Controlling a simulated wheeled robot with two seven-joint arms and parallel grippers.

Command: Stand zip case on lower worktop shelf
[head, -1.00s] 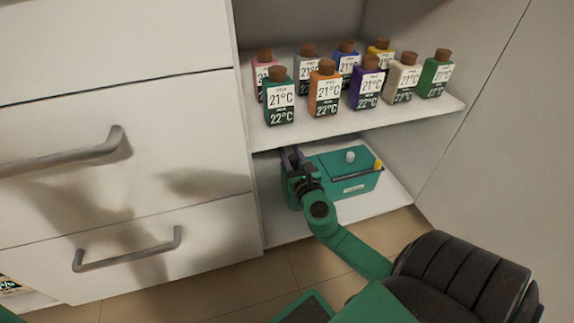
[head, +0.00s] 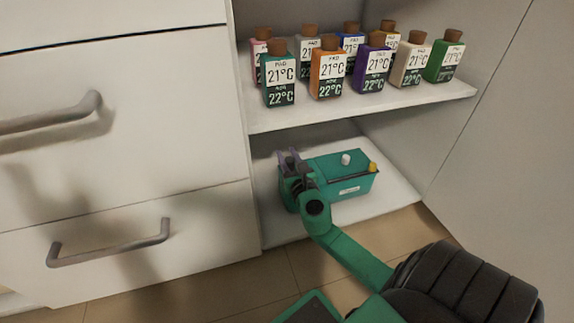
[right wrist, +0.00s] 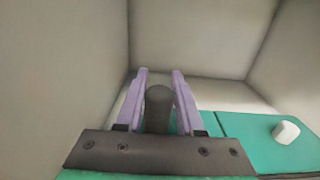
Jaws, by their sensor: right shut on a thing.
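A green box-like case (head: 345,175), which I take as the zip case, is upright in the lower compartment, at or just above the lower shelf (head: 395,187). It has a pale label on its front, a white knob on top and a yellow piece at its right end. My right gripper (head: 289,156) is at the case's left end. In the right wrist view its purple fingers (right wrist: 160,76) flank a dark post (right wrist: 159,105) above the green top (right wrist: 250,140); the grip is shut. Whether the case's base touches the shelf is hidden. My left gripper is not in view.
Several labelled bottles with brown caps (head: 327,73) stand on the upper shelf (head: 420,98), close above. White drawers with grey handles (head: 110,243) are on the left, a white side wall (head: 500,160) on the right. Bare shelf shows right of the case.

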